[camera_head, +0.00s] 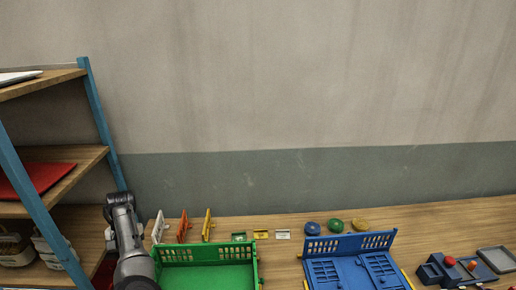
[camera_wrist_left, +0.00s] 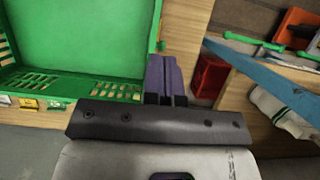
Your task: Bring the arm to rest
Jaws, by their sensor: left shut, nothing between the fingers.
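My left arm (camera_head: 128,245) comes up at the lower left in the head view, between the shelf and the green crate (camera_head: 208,252). Its fingers cannot be made out there. In the left wrist view my left gripper (camera_wrist_left: 163,75) has its purple fingers together, with nothing between them. They show beside the corner of the green crate (camera_wrist_left: 85,88), and I cannot tell whether they touch it. My right gripper is in neither view.
A wooden shelf with blue posts (camera_head: 103,125) stands close at the left; its post (camera_wrist_left: 270,75) crosses the wrist view. A blue crate (camera_head: 350,243), coloured discs (camera_head: 336,225) and small boards (camera_head: 207,225) occupy the table (camera_head: 440,215). A red object (camera_wrist_left: 208,76) is near the fingers.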

